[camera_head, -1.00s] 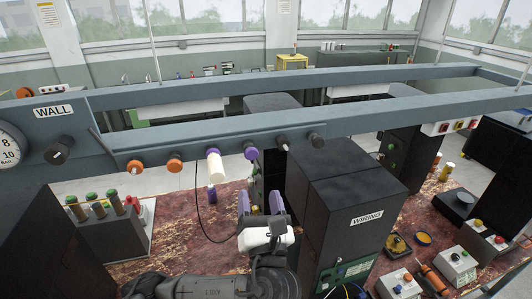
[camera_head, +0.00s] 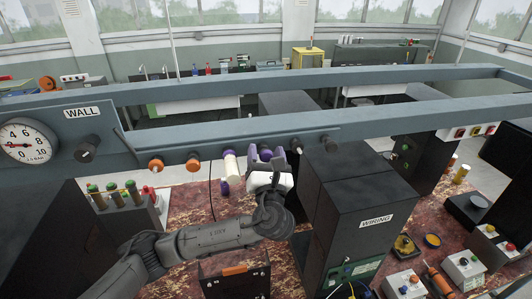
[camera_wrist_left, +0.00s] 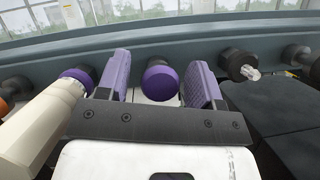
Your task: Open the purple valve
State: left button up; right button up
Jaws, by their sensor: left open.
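The purple valve is a round purple knob on a black stem, on the front of the grey wall rail. In the left wrist view the purple valve (camera_wrist_left: 160,80) sits between the two purple fingers of my open left gripper (camera_wrist_left: 159,82), with a gap on each side. In the head view my left gripper (camera_head: 266,156) is up at the rail, and its fingers partly hide the knob. My right gripper is not in view.
A white cylinder (camera_head: 230,166) with a purple collar hangs just left of the gripper. Orange knobs (camera_head: 193,165) are further left, black knobs (camera_head: 296,145) to the right. A pressure gauge (camera_head: 28,141) is at the far left. The black WIRING cabinet (camera_head: 350,210) stands close on the right.

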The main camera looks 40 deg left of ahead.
pick_arm(q)
jog(key=shift+c, duration=0.2)
grip_shut()
dwell(0.4)
